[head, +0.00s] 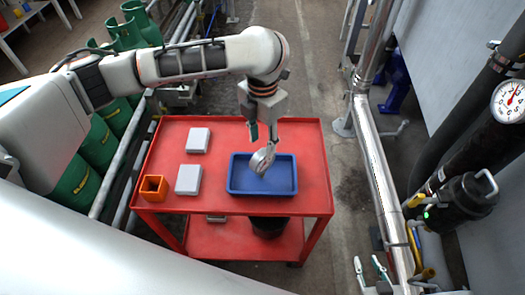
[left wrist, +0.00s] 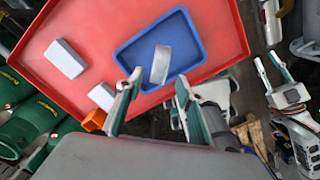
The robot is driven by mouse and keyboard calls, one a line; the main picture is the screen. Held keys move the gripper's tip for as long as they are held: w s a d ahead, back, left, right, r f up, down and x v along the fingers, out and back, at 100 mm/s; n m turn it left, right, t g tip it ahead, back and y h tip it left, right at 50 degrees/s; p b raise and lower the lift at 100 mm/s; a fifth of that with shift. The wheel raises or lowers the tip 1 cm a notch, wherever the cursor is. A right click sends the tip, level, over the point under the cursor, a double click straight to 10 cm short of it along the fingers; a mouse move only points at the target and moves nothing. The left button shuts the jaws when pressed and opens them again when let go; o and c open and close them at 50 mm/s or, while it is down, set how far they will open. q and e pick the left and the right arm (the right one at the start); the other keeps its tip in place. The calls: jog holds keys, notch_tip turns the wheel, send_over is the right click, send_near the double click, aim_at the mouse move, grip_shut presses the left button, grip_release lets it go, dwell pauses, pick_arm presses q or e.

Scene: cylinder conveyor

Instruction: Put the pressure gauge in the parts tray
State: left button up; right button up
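The pressure gauge (head: 262,159), a silver round body seen mostly edge-on, is at the blue parts tray (head: 233,188), over its back part. The left wrist view shows the gauge (left wrist: 160,65) against the tray floor; I cannot tell whether it rests there. My left gripper (head: 263,146) is just above it, fingers spread. In the left wrist view the fingertips (left wrist: 159,79) stand on either side of the gauge with gaps visible. The tray (left wrist: 192,32) holds nothing else I can see. My right gripper (head: 370,265) is open and empty at the lower right.
The red cart (head: 312,168) carries two pale grey boxes (head: 198,140) (head: 188,180) and an orange open box (head: 153,188) left of the tray. Green cylinders (head: 75,185) stand behind a rail at left. Metal pipes (head: 378,165) and a dial gauge (head: 510,100) are at right.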

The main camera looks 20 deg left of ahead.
pick_arm(q)
jog(key=shift+r, duration=1.75)
